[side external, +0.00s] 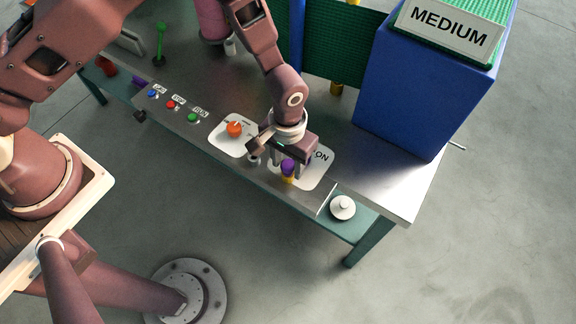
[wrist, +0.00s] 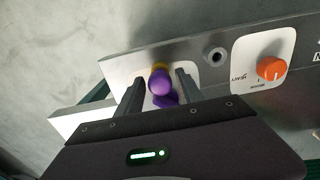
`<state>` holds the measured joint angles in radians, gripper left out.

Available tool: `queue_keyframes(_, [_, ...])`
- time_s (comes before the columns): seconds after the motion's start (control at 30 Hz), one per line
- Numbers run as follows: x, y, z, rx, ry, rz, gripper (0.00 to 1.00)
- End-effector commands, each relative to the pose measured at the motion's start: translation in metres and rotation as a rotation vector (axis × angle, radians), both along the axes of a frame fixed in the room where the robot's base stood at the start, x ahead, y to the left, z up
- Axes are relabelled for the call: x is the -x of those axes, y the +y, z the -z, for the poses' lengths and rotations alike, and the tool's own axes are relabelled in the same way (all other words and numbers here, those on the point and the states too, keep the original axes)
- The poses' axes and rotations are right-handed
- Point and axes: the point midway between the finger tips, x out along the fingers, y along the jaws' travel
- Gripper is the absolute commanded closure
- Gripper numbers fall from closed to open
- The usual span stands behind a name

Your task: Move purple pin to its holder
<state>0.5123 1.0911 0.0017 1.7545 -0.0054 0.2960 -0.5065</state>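The purple pin (side external: 288,166) stands in a yellow collar (side external: 288,178) on a white plate marked "ON" near the table's front edge. In the wrist view the pin (wrist: 160,82) shows between the two fingers of my gripper (wrist: 160,76). My gripper (side external: 289,168) points down over the pin. Its fingers are apart, with a gap visible on each side of the pin. A small purple piece (side external: 140,81) sits at the table's front edge on the far left; I cannot tell if it is the holder.
An orange knob (side external: 235,128) on a white plate and a small metal socket (wrist: 215,56) are beside my gripper. Blue, red and green buttons (side external: 192,117) lie further left. A large blue box (side external: 415,85) labelled "MEDIUM" stands at the right. A white round knob (side external: 342,207) is near the corner.

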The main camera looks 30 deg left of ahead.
Motion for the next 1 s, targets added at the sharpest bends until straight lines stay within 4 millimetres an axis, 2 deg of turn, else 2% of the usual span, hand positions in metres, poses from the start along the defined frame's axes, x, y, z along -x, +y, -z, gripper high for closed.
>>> queue_keyframes(0.03, [0.000,0.000,0.000,0.000,0.000,0.000,0.69])
queue_keyframes(0.2, [0.000,0.000,0.000,0.000,0.000,0.000,1.00])
queue_keyframes(0.53, [0.000,0.000,-0.001,0.000,-0.001,0.000,1.00])
queue_keyframes(1.0, [-0.001,0.000,-0.013,0.001,-0.002,0.000,1.00])
